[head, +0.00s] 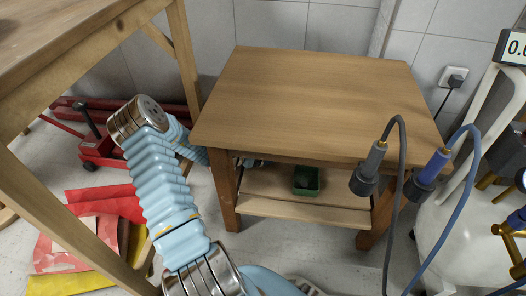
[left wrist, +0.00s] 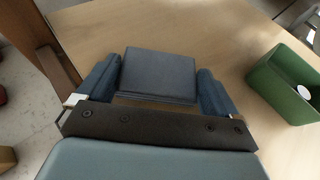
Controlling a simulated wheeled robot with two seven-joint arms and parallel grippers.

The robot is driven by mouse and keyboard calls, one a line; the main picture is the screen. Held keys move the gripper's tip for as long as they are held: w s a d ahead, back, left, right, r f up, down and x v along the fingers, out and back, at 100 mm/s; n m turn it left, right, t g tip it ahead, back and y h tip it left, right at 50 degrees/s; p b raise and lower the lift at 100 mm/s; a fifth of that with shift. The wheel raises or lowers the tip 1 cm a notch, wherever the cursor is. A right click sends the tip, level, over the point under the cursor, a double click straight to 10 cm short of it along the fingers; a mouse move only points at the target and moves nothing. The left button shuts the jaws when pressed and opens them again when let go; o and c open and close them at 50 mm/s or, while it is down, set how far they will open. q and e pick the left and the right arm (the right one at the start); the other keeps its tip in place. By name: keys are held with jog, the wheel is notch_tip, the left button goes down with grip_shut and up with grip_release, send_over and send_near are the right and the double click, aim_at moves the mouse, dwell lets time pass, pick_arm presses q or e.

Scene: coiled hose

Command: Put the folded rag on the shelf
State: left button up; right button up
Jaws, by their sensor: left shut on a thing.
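The folded rag (left wrist: 158,75) is a flat dark blue-grey rectangle in the left wrist view. My left gripper (left wrist: 155,88) is shut on it, with one blue finger at each side edge. The rag is over the pale wooden surface; I cannot tell whether it touches it. In the head view my left arm bends behind the table's left side towards the lower shelf (head: 300,210), and the tabletop mostly hides the gripper and rag there. My right gripper is not in view.
A green open box (head: 306,180) stands on the lower shelf, right of the rag in the left wrist view (left wrist: 290,85). The wooden tabletop (head: 310,95) above is bare. Grey and blue hoses (head: 460,200) hang at its right front. A red jack (head: 98,148) is at left.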

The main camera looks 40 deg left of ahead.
pick_arm(q)
jog(key=o, duration=0.8)
jog(key=shift+c, duration=0.2)
jog(key=shift+r, duration=0.15)
jog(key=p+v, duration=0.2)
jog(key=v, duration=0.8)
jog(key=shift+s+a+p, duration=0.15)
jog(key=shift+s+p, duration=0.2)
jog(key=shift+s, duration=0.05)
jog(key=shift+s+r, duration=0.25)
jog(key=shift+s, duration=0.3)
jog(key=shift+a, duration=0.1)
jog(key=shift+f, duration=0.1)
